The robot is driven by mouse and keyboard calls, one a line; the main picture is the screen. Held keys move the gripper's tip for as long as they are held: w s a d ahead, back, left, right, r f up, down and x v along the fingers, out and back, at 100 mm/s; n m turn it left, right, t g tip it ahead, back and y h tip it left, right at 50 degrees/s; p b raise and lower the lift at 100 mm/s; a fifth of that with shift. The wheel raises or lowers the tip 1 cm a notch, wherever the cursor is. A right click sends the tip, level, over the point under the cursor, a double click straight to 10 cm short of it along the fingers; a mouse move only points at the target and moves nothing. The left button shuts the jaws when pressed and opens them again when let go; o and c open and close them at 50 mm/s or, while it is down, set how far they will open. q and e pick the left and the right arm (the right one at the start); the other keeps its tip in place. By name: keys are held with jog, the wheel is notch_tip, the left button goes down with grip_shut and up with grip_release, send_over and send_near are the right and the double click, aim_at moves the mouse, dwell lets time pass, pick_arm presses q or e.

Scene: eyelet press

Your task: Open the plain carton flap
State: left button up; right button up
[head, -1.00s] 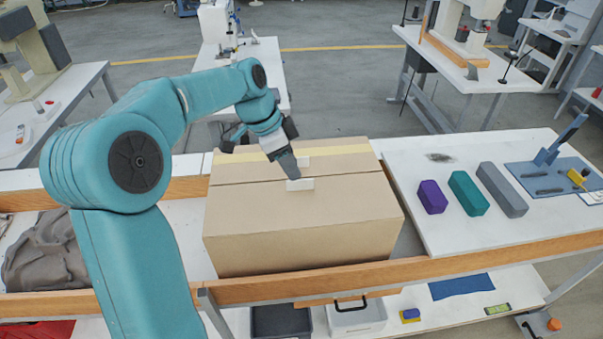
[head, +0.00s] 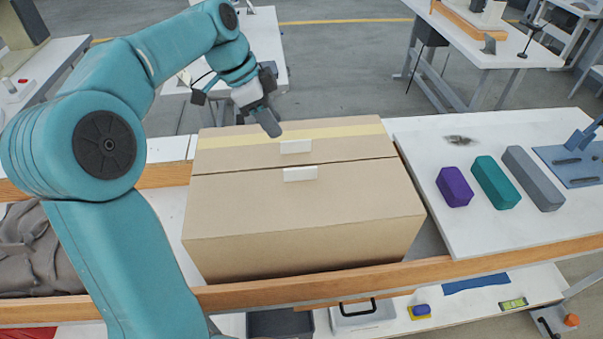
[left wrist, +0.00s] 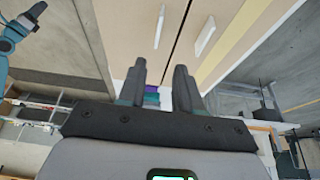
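The brown carton (head: 300,245) stands on the bench with its top closed. A dark seam divides its two flaps. The plain near flap (head: 240,205) has a white tab (head: 300,174) at the seam. The far flap (head: 230,158) has a yellow stripe (head: 345,132) and its own white tab (head: 296,147). Both flaps look about flat. My left gripper (head: 268,124) is over the carton's far edge by the stripe, apart from both tabs. In the left wrist view its fingers (left wrist: 157,85) are spread with nothing between them. My right gripper is not seen.
Purple (head: 454,187), teal (head: 495,182) and grey (head: 533,178) blocks lie on the white bench top right of the carton. A wooden rail (head: 330,281) runs along the front. Grey cloth (head: 40,250) lies at the left.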

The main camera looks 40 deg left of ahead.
aim_at(299, 168)
pick_arm(q)
jog(key=p+x, duration=0.1)
jog(key=x, duration=1.4)
jog(key=shift+s+d+f, duration=0.1)
jog(key=shift+s+d, duration=0.05)
jog(key=shift+d, duration=0.05)
jog(key=shift+f, duration=0.4)
jog(key=shift+r, duration=0.1)
grip_shut()
